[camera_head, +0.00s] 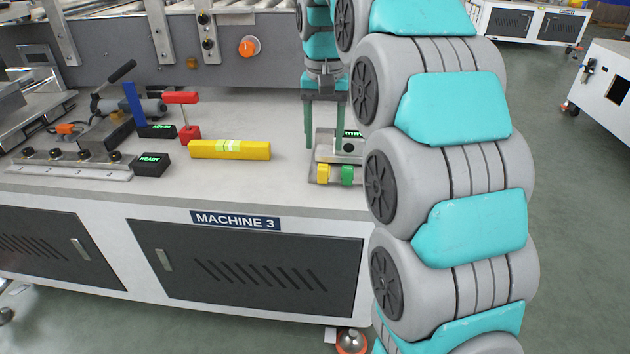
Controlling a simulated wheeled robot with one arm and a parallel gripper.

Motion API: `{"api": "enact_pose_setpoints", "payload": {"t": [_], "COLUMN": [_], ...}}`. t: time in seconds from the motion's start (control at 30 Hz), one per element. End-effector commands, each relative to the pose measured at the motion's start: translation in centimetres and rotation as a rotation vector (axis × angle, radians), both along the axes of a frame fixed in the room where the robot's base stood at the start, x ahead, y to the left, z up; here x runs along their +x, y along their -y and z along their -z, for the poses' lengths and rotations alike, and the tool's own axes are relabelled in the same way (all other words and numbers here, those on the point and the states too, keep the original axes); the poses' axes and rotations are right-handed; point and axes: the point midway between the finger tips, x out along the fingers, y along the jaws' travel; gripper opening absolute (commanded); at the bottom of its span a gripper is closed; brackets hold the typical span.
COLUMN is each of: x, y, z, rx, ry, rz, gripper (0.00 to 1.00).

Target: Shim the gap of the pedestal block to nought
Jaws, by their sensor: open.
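My gripper (322,144) points down with its two green fingers apart, at the right end of the bench top. Its fingers stand over or beside a small grey block assembly (348,146), which seems to be the pedestal block. A black display (353,133) on it shows green "mm"; any number is hidden behind my arm. At its front are a yellow piece (323,173) and a green piece (347,175), possibly shims, on a grey base. My arm hides the assembly's right side. I cannot tell whether the fingers touch anything. The gap cannot be made out.
A yellow spirit level (229,149) lies left of the gripper. Further left are a red-handled clamp (188,118), a blue upright (134,104), a black "READY" box (151,164) and a bolted metal bar (72,165). The bench front (288,200) is clear. A conveyor frame (120,80) runs behind.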

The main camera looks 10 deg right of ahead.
Motion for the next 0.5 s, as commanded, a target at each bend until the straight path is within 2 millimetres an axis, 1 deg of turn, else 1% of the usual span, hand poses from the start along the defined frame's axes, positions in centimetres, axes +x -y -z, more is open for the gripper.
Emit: {"api": "enact_pose_setpoints", "payload": {"t": [0.17,0.27,0.5], "x": [0.2,0.2,0.1], "y": [0.0,0.0,0.0], "z": [0.4,1.1,3.9], "rx": [0.000,0.000,0.000], "ry": [0.001,0.001,0.000], "rz": [0.002,0.002,0.002], "gripper": [0.57,0.57,0.57]}}
